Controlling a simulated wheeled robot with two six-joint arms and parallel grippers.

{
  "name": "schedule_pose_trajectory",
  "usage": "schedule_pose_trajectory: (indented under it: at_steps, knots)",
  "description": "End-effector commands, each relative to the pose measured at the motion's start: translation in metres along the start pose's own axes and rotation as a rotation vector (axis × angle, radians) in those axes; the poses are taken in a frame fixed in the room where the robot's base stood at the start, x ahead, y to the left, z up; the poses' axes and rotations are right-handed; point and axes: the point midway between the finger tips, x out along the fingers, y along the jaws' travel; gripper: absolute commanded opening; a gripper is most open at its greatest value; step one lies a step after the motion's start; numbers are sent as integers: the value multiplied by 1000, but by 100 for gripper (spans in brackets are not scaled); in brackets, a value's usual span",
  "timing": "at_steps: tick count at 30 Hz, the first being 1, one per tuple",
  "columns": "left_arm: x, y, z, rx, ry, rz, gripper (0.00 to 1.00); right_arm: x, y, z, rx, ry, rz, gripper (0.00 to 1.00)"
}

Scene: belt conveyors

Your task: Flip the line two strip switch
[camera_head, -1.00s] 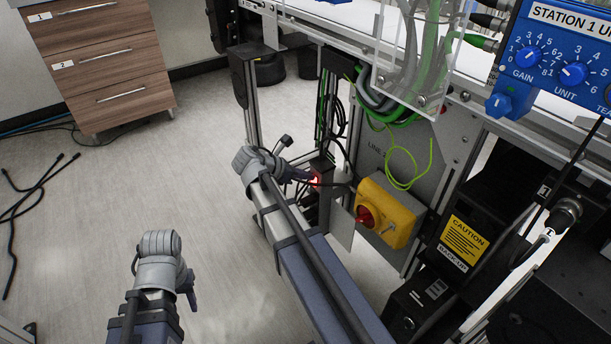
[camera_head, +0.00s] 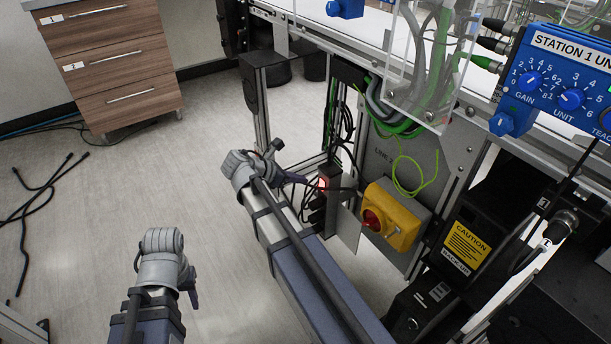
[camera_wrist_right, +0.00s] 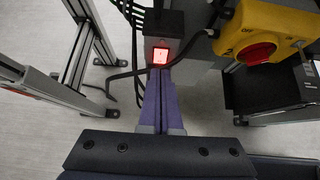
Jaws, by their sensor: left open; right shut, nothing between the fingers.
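A red lit rocker switch (camera_head: 323,183) sits on the end of a black power strip (camera_head: 331,208) beside the conveyor frame. It also shows in the right wrist view (camera_wrist_right: 160,55), glowing on the strip's end. My right gripper (camera_head: 304,180) is shut and empty, its fingertips pointing at the switch from the left. In the right wrist view its purple fingers (camera_wrist_right: 158,72) end just below the lit switch; I cannot tell whether they touch it. My left gripper (camera_head: 194,298) is low at the left, over bare floor and away from the switch; its fingers are mostly hidden by its wrist.
A black cable (camera_wrist_right: 125,74) crosses near the switch. A metal frame post (camera_wrist_right: 86,55) stands at left. A wooden drawer unit (camera_head: 112,60) stands behind open floor.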

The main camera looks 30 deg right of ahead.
Motion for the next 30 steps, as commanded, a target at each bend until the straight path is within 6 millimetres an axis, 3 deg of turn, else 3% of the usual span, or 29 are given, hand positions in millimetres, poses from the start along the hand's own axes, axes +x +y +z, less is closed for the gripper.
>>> schedule_pose_trajectory:
  at_steps: [1, 3, 12, 30]
  knots:
    - [-15, -2, 1, -1, -1, -1, 46, -14, 0, 8, -1, 0, 2, 0]
    - [-25, -3, 2, -3, -1, -2, 46, -26, 0, 11, 0, 0, 2, 0]
    - [-54, -5, 3, -6, -2, 3, 46, -65, 0, 19, 0, 0, 1, 0]
    - [-60, -5, 4, -6, -2, 5, 46, -74, 0, 18, 1, 0, 0, 0]
